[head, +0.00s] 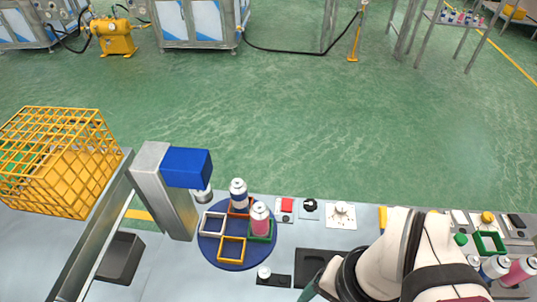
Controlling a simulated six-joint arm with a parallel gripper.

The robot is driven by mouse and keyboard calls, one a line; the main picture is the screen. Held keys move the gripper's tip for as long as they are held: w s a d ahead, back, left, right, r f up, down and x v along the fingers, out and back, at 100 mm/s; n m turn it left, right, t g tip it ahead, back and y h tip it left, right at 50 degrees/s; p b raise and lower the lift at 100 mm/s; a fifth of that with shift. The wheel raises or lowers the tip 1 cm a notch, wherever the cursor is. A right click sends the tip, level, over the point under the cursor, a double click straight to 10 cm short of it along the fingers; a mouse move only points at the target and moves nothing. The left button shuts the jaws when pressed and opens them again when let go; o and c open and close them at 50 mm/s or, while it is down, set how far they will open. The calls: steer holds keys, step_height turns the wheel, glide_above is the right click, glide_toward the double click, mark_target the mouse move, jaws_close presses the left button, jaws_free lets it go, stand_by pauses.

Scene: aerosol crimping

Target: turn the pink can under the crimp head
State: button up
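A pink can (260,220) with a pale top stands upright in the green square holder on the round dark blue turntable (222,229). A blue and white can (238,196) stands in the orange-red holder behind it. The white holder (213,224) and the yellow holder (232,249) are empty. The crimp head (203,194) hangs from the blue box on a grey column, at the turntable's back left. The pink can is at the right, apart from the head. My gripper is at the bottom edge, right of the turntable, mostly cut off and hidden by my arm; its opening cannot be seen.
A panel with a red button (287,205), a black knob (310,205) and a white plate with a knob (341,214) lies right of the turntable. Another pink can (521,271) and more cans stand at bottom right. A yellow crate (60,160) is at left.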

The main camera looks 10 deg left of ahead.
steer(key=shift+o, duration=0.6)
steer(key=shift+w+r, duration=0.1)
steer(key=shift+w, duration=0.05)
steer(key=m+h, duration=0.2)
steer(key=m, duration=1.7)
glide_above(311, 204)
step_height(311, 204, down, 5)
step_height(311, 204, down, 14)
steer(key=shift+r, duration=0.1)
steer(key=shift+f, duration=0.3)
